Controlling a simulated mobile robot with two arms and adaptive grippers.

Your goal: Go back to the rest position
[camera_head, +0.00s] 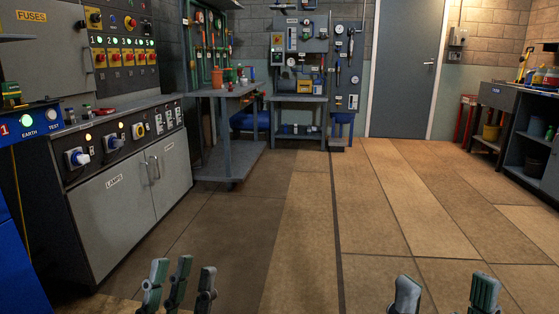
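My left gripper (180,284) is at the bottom edge, left of the middle. Its grey and green fingers point up, with gaps between them, and it looks open and empty. My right gripper (445,294) is at the bottom edge, right of the middle. Its fingers stand wide apart with bare floor showing between them, so it is open and empty. Both grippers are in front of the tiled floor and touch nothing in view. The lower parts of both grippers and the arms are cut off by the picture's edge.
A grey control cabinet (137,190) stands close on the left, with a blue panel (18,200) nearer. A workbench (220,92) and tool board (300,45) are behind. A grey door (405,75) is at the back. A dark bench (500,97) is right. The middle floor (390,215) is clear.

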